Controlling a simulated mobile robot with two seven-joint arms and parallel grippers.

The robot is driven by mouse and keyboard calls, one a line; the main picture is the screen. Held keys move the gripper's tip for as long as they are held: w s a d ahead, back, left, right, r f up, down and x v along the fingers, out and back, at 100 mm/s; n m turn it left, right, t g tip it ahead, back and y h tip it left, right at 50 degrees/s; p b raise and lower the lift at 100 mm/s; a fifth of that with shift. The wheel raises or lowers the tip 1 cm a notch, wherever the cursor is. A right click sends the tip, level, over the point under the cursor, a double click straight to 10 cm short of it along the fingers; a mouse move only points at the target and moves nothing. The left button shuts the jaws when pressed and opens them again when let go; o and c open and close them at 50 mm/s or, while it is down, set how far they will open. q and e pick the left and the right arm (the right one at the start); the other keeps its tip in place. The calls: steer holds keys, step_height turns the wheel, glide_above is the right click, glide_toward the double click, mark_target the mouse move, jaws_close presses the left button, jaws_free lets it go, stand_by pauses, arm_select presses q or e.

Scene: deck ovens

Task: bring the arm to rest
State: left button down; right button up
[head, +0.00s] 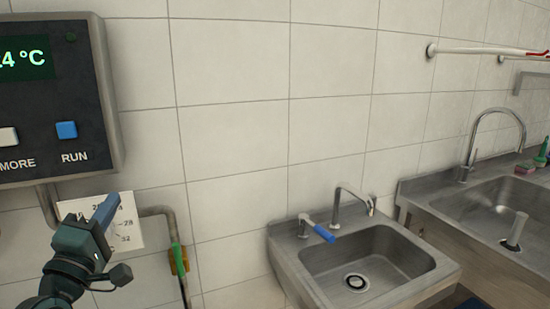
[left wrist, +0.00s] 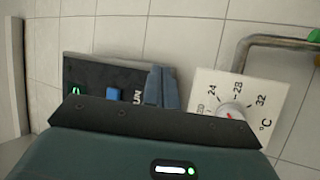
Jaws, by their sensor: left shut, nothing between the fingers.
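My left gripper (head: 106,208) is raised at the lower left of the head view, its fingers together and empty, pointing up and right. It is in front of a white dial card (head: 128,222) with numbers around 24 to 32 and below a dark control panel (head: 60,100). The panel has a green display and a blue RUN button (head: 67,130). In the left wrist view the closed fingers (left wrist: 160,87) appear between the panel's blue button (left wrist: 115,94) and the dial card (left wrist: 245,92). My right gripper is not in view.
A pipe with a green-handled valve (head: 178,258) runs beside the dial card. A small steel sink (head: 290,262) with a blue-handled tap stands at the lower middle. A larger sink (head: 440,200) is at the right. A white rail (head: 480,49) is on the tiled wall above it.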

arm_select(q)
steer(key=s+d+f+m+g+h, duration=0.1)
steer(key=d+f+m+g, duration=0.25)
steer(key=f, duration=0.65)
steer(key=s+d+f+m+g+h, duration=0.15)
steer(key=d+f+m, duration=0.35)
steer(key=f, duration=0.5)
steer(key=s+d+f+m+g, duration=0.3)
steer(key=s+d+f+m, duration=0.2)
steer(key=s+f, duration=0.3)
steer(key=s+d+f+m+g+p, duration=0.1)
steer(key=s+d+f+m+g, duration=0.2)
steer(key=s+d+f, duration=0.3)
step_height(320, 180, down, 4)
steer(key=shift+s+r+m+g+h+p, duration=0.3)
steer(key=shift+s+m+g+h, duration=0.15)
steer(key=shift+s+m, duration=0.55)
steer(key=shift+s+a, duration=0.1)
steer(key=shift+s, duration=0.05)
